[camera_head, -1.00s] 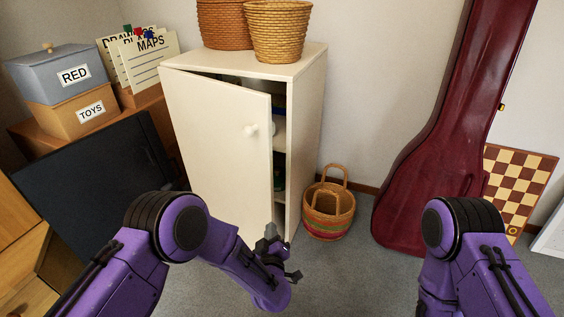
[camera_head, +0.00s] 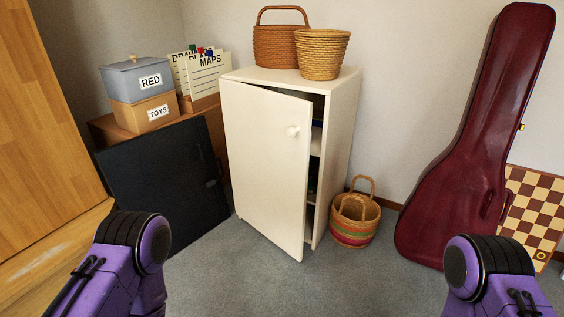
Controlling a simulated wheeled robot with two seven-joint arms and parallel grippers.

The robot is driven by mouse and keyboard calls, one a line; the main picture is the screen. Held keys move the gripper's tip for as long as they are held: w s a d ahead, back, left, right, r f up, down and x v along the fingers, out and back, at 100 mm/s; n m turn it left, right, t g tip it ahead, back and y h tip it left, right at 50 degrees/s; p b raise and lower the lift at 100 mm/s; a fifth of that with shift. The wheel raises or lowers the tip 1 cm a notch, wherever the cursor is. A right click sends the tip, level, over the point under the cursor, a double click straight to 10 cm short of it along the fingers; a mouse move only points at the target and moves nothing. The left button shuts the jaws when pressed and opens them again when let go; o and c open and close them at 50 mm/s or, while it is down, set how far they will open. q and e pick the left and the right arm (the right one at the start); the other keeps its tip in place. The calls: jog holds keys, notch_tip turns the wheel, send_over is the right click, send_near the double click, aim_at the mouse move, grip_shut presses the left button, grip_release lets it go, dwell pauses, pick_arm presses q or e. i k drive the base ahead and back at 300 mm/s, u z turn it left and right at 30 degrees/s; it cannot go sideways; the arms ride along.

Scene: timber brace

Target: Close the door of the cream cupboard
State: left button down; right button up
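The cream cupboard (camera_head: 336,150) stands against the back wall in the middle of the view. Its door (camera_head: 263,165) is partly open, hinged on the left, with its free right edge swung out toward me. A round white knob (camera_head: 293,131) sits near that edge. Dark shelves show in the gap on the right. Only my upper arm parts show at the bottom left and bottom right; neither gripper is in view.
A dark red instrument case (camera_head: 455,150) leans at the right. A dark panel (camera_head: 165,185) stands at the left. The grey carpet in front is clear.

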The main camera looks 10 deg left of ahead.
aim_at(268, 133)
jog(key=u, duration=0.85)
jog(key=i, duration=0.75)
jog(key=z, duration=1.55)
